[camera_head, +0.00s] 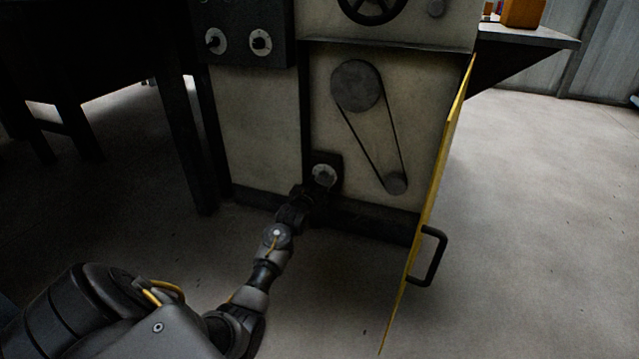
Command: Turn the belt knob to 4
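The belt knob appears to be the small dial with a pale face (324,174) on a dark plate, low on the machine front, left of the belt (367,142). My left arm reaches up to it from the lower left. My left gripper (308,188) is at the lower left edge of the dial and covers part of the plate. Its fingers are dark against dark, so I cannot tell whether they are open or touching the knob. The dial's numbers are too small to read. My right gripper is not in view.
A yellow door (432,190) with a black handle (432,256) stands open at the right of the belt compartment. Two other dials (215,41) (261,42) are on a dark panel at upper left. A black handwheel (370,8) is at the top. The floor at right is clear.

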